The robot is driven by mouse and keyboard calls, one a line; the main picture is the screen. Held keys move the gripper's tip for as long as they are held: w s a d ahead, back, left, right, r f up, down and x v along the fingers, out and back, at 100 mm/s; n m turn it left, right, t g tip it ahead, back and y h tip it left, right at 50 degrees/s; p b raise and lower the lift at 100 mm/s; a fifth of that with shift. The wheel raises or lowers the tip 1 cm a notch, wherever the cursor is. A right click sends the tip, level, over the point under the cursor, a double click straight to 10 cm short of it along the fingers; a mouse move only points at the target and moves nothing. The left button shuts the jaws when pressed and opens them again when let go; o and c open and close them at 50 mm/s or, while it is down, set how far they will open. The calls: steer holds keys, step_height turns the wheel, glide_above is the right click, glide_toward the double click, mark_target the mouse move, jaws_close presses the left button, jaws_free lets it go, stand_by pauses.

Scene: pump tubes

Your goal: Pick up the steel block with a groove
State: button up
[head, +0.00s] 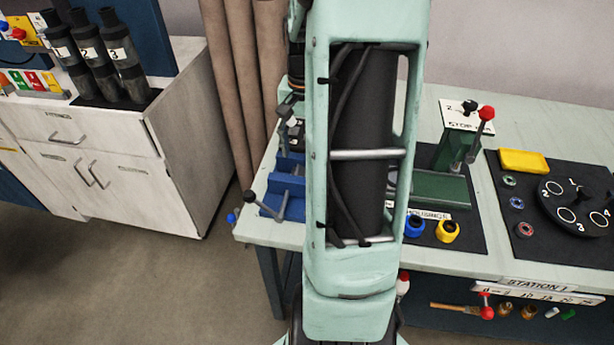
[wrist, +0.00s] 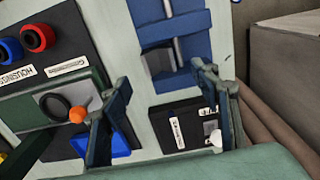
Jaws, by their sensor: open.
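My gripper (wrist: 160,78) is open and empty in the wrist view, with its two dark fingers spread apart. A grey block (wrist: 158,62) sits at the edge of the blue vise (wrist: 172,35), beyond and between the fingertips. It may be the steel block, but I cannot make out a groove. The fingers appear apart from it. In the head view the blue vise (head: 287,187) stands at the left end of the workbench. My arm hides the gripper there, and I cannot pick out the block.
A black labelled tray (wrist: 183,127) lies between the fingers in the wrist view. A green fixture (wrist: 55,103) with an orange knob stands left. Red and blue rings (wrist: 38,38) lie beyond it. In the head view, a lever stand (head: 465,135) and round dial plate (head: 575,208) occupy the bench's right.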

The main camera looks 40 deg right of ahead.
step_height(320, 180, down, 8)
steer(key=shift+f+b, duration=0.1)
steer(key=shift+b, duration=0.4)
jaws_close()
stand_by(0.3)
